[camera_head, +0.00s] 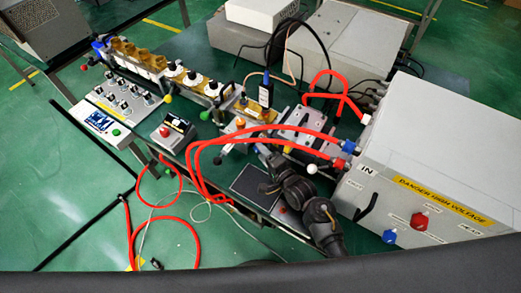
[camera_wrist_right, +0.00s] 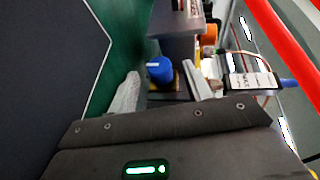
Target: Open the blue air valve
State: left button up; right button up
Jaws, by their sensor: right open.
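In the right wrist view a blue cylindrical knob (camera_wrist_right: 159,69), which looks like the blue air valve, is between the two pale fingertips of my right gripper (camera_wrist_right: 163,88). The gripper is open, with one finger on each side of the knob and visible gaps; the knob is not held. In the head view my dark right arm reaches up from the bottom to the middle of the bench, and its gripper (camera_head: 266,158) is small and partly lost among the parts there. I cannot make out this knob in the head view. My left gripper is not in view.
A large grey box (camera_head: 430,150) with a danger label stands at right, with a red knob (camera_head: 419,221) and a blue knob (camera_head: 389,236) on its front. Red hoses (camera_head: 265,138) run close above my right gripper. A flat black panel (camera_head: 257,183) lies beside the arm.

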jog(key=shift+x, duration=0.85)
jog(key=shift+c, duration=0.3)
jog(key=c, duration=0.9)
jog(key=r+g+h+p, duration=0.1)
jog(key=p, duration=0.4)
jog(key=shift+n+g+p, duration=0.3)
jog(key=shift+h+p, duration=0.3)
jog(key=shift+p, duration=0.05)
jog(key=shift+f, duration=0.25)
